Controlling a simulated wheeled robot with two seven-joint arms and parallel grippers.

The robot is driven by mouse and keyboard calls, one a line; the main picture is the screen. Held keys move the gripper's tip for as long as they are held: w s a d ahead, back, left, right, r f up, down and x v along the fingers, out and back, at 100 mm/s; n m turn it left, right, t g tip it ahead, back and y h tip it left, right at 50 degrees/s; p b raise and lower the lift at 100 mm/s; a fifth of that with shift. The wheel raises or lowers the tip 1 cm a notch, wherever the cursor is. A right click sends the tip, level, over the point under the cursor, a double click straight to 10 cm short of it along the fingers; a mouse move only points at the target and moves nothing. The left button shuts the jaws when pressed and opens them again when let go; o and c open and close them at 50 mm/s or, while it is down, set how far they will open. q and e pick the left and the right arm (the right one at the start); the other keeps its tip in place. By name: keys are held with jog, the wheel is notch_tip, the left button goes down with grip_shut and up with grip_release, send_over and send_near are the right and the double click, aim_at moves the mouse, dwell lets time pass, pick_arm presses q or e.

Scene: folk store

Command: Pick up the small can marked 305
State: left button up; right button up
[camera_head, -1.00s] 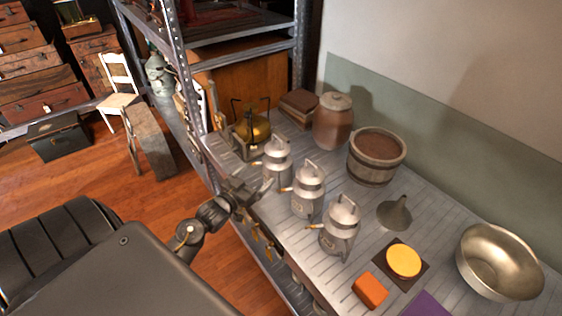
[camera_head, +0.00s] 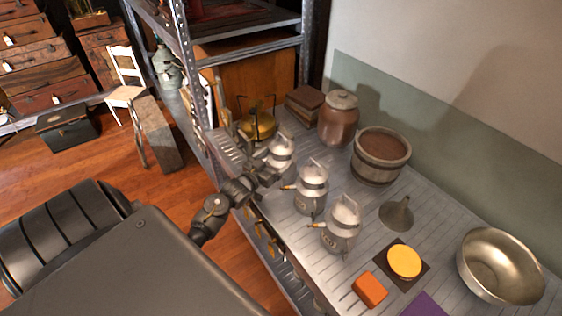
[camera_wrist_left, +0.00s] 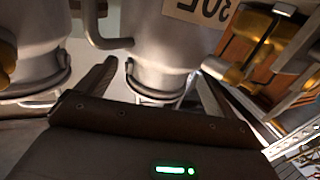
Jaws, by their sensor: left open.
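Three small grey metal cans with handles and spouts stand in a row on the slatted metal shelf: a far can (camera_head: 282,152), a middle can (camera_head: 312,192) and a near can (camera_head: 342,228). My left gripper (camera_head: 268,174) is by the far can, on its front side. In the left wrist view, the gripper's open fingers (camera_wrist_left: 155,82) flank the lower part of a can (camera_wrist_left: 165,45). Its pale label (camera_wrist_left: 200,10) shows upside down and cut off, with "30" readable. Another can (camera_wrist_left: 35,45) is at the left of that view. My right gripper is not in view.
A brass kettle (camera_head: 257,126) stands behind the far can. A brown jar (camera_head: 338,120), a wooden tub (camera_head: 380,158), a funnel (camera_head: 397,213) and a metal bowl (camera_head: 500,265) stand to the right. A shelf upright (camera_head: 186,60) rises at the left.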

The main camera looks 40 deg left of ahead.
pick_arm(q)
jog(key=w, duration=0.3)
jog(key=shift+w+a, duration=0.1)
jog(key=shift+w, duration=0.3)
jog(key=shift+s, duration=0.1)
jog(key=c, duration=1.9)
jog(key=shift+r, duration=0.1)
jog(key=shift+r, duration=0.1)
